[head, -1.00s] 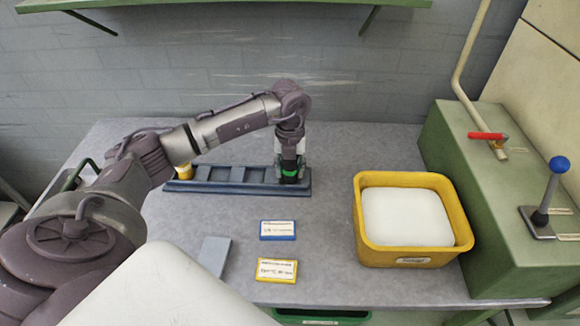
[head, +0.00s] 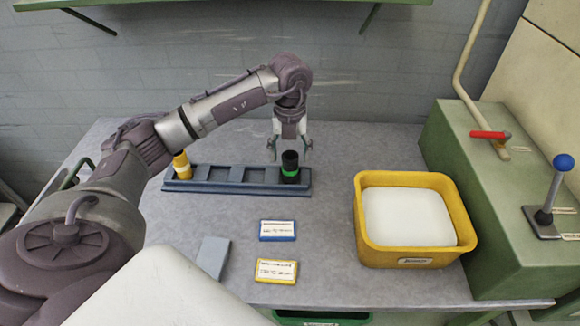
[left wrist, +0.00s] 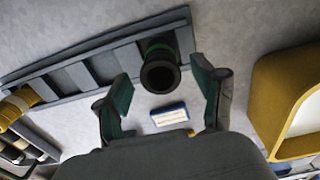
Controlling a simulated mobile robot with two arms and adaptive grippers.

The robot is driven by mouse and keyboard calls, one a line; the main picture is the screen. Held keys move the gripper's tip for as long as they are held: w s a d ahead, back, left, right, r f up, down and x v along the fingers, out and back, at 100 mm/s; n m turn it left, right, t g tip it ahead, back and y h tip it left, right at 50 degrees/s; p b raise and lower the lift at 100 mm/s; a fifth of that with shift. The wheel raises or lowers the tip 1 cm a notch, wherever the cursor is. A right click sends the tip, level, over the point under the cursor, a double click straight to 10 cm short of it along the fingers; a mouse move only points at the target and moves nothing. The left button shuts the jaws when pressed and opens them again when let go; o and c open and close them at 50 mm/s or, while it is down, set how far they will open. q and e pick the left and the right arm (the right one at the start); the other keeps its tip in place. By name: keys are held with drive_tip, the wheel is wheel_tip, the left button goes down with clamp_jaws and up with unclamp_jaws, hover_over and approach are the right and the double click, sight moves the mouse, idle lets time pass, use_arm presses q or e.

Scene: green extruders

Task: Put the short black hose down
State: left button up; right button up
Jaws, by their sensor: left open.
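The short black hose (head: 290,164) with a green band stands upright in the rightmost compartment of the blue-grey rack (head: 235,188). In the left wrist view the hose (left wrist: 160,74) shows its open round end, and the rack (left wrist: 60,66) runs off to the left. My left gripper (head: 291,150) is open just above the hose, its fingers apart on either side and not touching it. In the left wrist view my open left gripper (left wrist: 163,100) holds nothing. My right gripper is in neither view.
A yellow hose (head: 181,165) stands in the rack's leftmost compartment. A yellow bin (head: 368,240) with white contents sits to the right. Blue (head: 277,230) and yellow (head: 276,271) labelled cards and a grey plate (head: 213,255) lie in front. A green machine (head: 470,210) borders the right side.

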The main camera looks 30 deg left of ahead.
use_arm(q)
wheel_tip(320, 180, up, 6)
drive_tip(key=shift+r+b, duration=0.25)
drive_tip(key=shift+b, duration=0.15)
idle(0.3)
